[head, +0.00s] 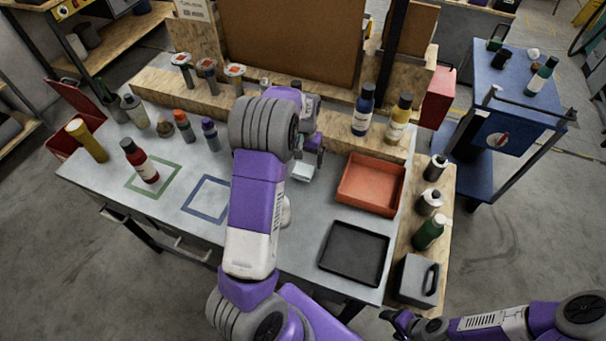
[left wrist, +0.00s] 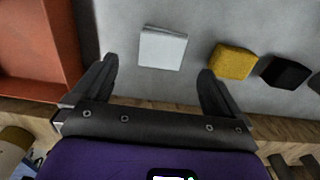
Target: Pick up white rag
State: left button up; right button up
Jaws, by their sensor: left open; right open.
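The white rag (left wrist: 163,48) is a small, folded, square-looking cloth lying flat on the grey table. In the head view the rag (head: 303,173) shows just past my left arm, partly hidden by it. My left gripper (left wrist: 157,75) is open and empty. In the left wrist view the rag lies just beyond and between its two fingertips, apart from both. In the head view the left gripper (head: 311,152) is over the back of the table, beside the rag. My right gripper (head: 397,321) is low at the bottom, away from the table top, and holds nothing visible.
A yellow block (left wrist: 234,62) and a black block (left wrist: 285,71) lie beside the rag. A red tray (head: 371,184) and a black tray (head: 354,252) stand to the right. Bottles, including a blue one (head: 363,110), stand on the wooden ledge (head: 335,130) behind.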

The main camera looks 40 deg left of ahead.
aim_at(303, 169)
pick_arm(q)
notch_tip(303, 169, down, 6)
jog(key=shift+s+a+f+b, duration=0.1)
jog(key=shift+s+b, duration=0.05)
jog(key=shift+b, duration=0.2)
jog(key=shift+c, duration=0.5)
jog(key=c, duration=0.9)
